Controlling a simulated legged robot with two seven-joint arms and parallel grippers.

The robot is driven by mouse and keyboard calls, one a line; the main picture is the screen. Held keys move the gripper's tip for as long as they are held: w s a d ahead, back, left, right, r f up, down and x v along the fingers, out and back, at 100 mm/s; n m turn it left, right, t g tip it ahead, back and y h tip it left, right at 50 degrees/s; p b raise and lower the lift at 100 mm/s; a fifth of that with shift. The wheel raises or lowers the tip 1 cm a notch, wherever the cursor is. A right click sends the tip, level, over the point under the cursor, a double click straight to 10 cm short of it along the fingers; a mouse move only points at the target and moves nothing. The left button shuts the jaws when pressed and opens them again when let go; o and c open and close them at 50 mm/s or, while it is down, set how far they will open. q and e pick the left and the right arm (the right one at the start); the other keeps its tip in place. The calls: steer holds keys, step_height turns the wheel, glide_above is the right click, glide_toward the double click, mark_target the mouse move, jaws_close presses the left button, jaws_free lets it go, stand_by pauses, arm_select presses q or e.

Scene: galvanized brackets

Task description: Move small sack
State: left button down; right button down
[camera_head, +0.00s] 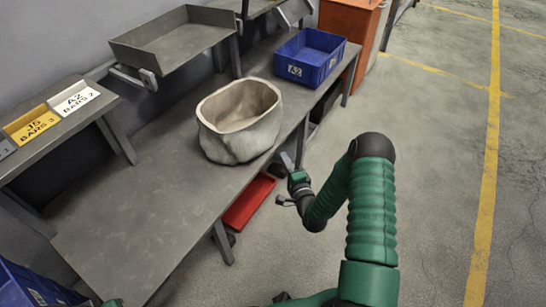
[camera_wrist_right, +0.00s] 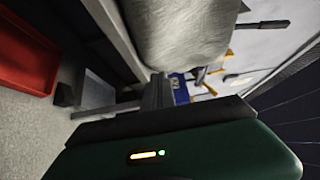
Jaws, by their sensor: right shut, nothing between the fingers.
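The small sack (camera_head: 240,120) is a pale, open-topped, rounded sack standing upright on the grey workbench (camera_head: 140,215). Its inside looks empty from the head view. My right gripper (camera_head: 287,161) is beside the bench's front edge, to the right of the sack and a little below it in the picture, apart from it. It is shut with nothing in it. In the right wrist view the sack (camera_wrist_right: 180,30) fills the top middle, beyond the gripper's fingers (camera_wrist_right: 157,90). My left gripper is not in view.
A blue A2 bin (camera_head: 309,57) stands on the bench behind the sack. A grey tray (camera_head: 172,40) is raised at the back left. A red bin (camera_head: 248,201) sits low under the bench. Floor at right is clear.

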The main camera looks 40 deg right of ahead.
mark_target(265, 148)
steer(key=w, duration=0.1)
steer(key=w+a+b, duration=0.1)
steer(key=w, duration=0.1)
steer(key=w+b, duration=0.1)
steer(key=w, duration=0.1)
steer(key=shift+a, duration=0.3)
steer(key=shift+w+r, duration=0.1)
steer(key=shift+w+a, duration=0.1)
steer(key=shift+w+a, duration=0.5)
steer(key=shift+w, duration=0.3)
steer(key=shift+w+a, duration=0.1)
steer(key=shift+w, duration=0.1)
